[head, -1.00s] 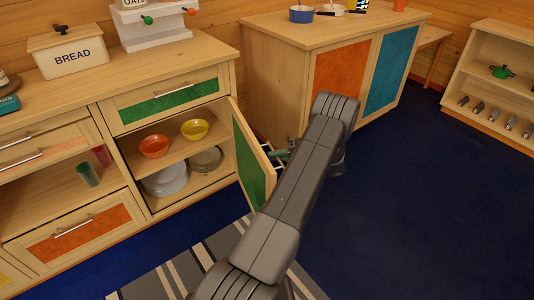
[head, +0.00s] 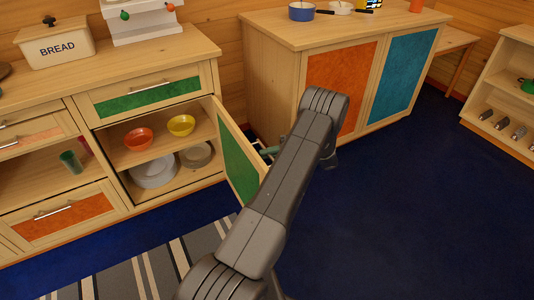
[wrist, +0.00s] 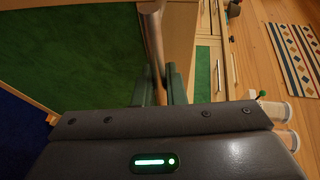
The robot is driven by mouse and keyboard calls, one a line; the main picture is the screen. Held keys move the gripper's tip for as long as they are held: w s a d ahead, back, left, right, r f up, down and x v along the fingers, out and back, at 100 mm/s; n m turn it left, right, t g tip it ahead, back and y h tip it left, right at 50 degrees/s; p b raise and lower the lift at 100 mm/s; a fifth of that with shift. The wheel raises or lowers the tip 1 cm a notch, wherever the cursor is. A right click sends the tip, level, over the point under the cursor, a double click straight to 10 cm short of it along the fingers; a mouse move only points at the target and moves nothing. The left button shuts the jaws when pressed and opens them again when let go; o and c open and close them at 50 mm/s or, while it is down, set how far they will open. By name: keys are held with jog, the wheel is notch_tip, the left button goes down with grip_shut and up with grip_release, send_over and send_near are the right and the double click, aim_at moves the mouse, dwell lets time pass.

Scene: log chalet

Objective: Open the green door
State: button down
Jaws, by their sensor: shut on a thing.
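The green door (head: 238,158) is a wooden-framed cabinet door with a green panel. In the head view it stands swung well out from its cabinet, hinged at the right side of the opening. It also fills the left of the wrist view (wrist: 75,50). My gripper (wrist: 158,85) is shut on the door's metal handle (wrist: 152,35), which runs between the two fingers. In the head view my arm hides most of the gripper and the handle.
The open cabinet holds an orange bowl (head: 138,139), a yellow bowl (head: 181,125) and plates (head: 154,170). A cabinet with orange and blue doors (head: 340,88) stands behind my arm. A striped rug (head: 150,272) lies in front. Blue floor at the right is clear.

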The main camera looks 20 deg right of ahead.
jog(key=shift+w, duration=0.1)
jog(key=c, duration=1.5)
grip_release()
jog(key=shift+a, duration=0.1)
jog(key=p+v, duration=0.4)
jog(key=v, duration=0.9)
jog(key=shift+d+r, duration=0.2)
jog(key=shift+d, duration=0.15)
jog(key=shift+f, duration=0.15)
